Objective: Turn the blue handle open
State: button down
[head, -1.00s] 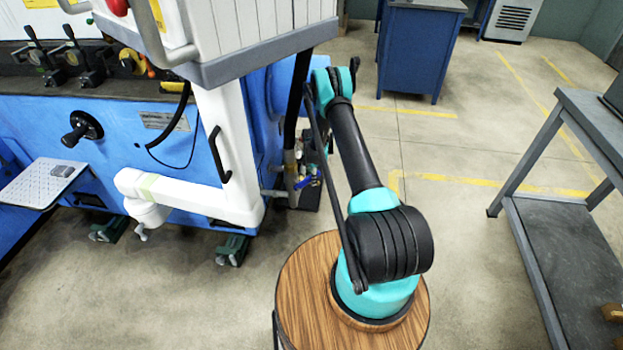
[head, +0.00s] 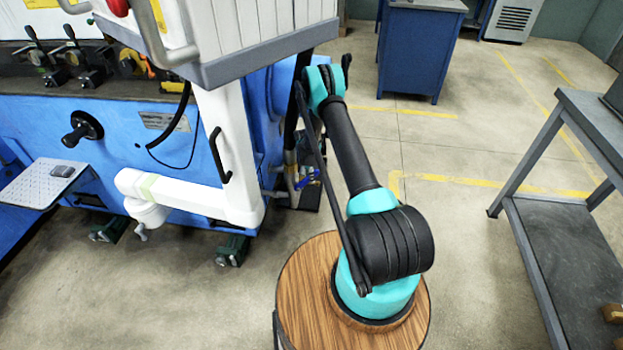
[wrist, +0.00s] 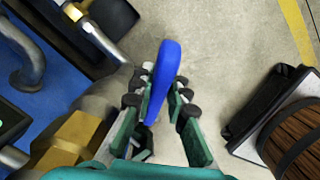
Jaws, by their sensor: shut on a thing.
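The blue handle (wrist: 164,70) stands out between the two fingers of my gripper (wrist: 160,90) in the wrist view. My gripper is shut on it, with a finger on each side and the handle's rounded end sticking out beyond the fingertips. The handle's lower end runs down between the fingers, and its pivot is hard to make out. In the head view the blue handle (head: 308,181) is a small blue spot on the piping beside the machine.
A brass fitting (wrist: 68,140) and grey pipes lie left of my gripper in the wrist view. A grey table (head: 590,120) stands at the right.

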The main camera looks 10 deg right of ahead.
jog(key=c, duration=1.5)
grip_release()
